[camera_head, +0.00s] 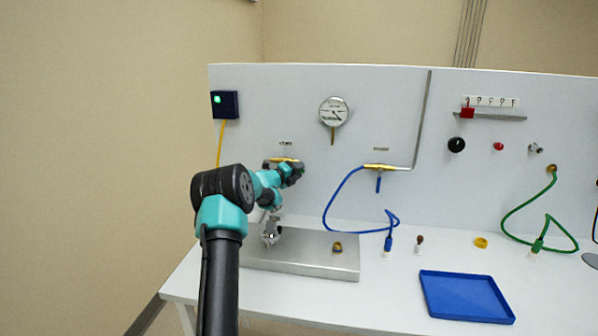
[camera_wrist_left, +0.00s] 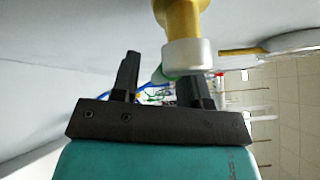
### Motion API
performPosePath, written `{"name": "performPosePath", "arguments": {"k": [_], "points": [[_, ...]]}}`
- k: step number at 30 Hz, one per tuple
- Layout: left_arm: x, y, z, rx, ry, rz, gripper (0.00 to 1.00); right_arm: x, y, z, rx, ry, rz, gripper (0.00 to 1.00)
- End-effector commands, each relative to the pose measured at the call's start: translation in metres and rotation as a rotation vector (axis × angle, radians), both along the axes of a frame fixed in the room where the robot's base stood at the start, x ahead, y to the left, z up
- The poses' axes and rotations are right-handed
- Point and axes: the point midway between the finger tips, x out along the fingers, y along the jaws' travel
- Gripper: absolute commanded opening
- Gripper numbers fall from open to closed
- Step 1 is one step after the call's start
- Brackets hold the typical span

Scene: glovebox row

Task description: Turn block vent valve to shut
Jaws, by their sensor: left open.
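A brass valve (camera_head: 283,160) sits on the grey panel under a small label that I cannot read. My left gripper (camera_head: 297,172) is at this valve and partly covers it, so its handle position is hidden. In the left wrist view a brass body with a pale collar (camera_wrist_left: 188,52) stands close by the right finger. My left gripper (camera_wrist_left: 160,78) is open there, with nothing clearly held between its fingers. A second brass valve (camera_head: 385,167) with a blue handle (camera_head: 379,185) pointing down is further right. My right gripper is not in view.
A round gauge (camera_head: 333,111) hangs above, between the valves. A blue hose (camera_head: 335,200) loops down from the second valve. Below are a metal plate (camera_head: 300,262) with fittings and a blue tray (camera_head: 466,296). The table front between them is clear.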

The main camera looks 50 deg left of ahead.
Motion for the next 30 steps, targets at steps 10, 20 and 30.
{"name": "performPosePath", "arguments": {"k": [10,20,30], "points": [[0.0076,-0.0005,0.0005,0.000,-0.001,0.000,0.41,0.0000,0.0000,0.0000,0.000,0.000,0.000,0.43],[0.0072,-0.0004,0.0004,0.000,-0.001,0.000,0.14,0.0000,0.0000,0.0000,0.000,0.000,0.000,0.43],[0.0072,-0.0004,0.0004,0.000,-0.001,0.000,0.00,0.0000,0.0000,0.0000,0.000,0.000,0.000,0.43]]}}
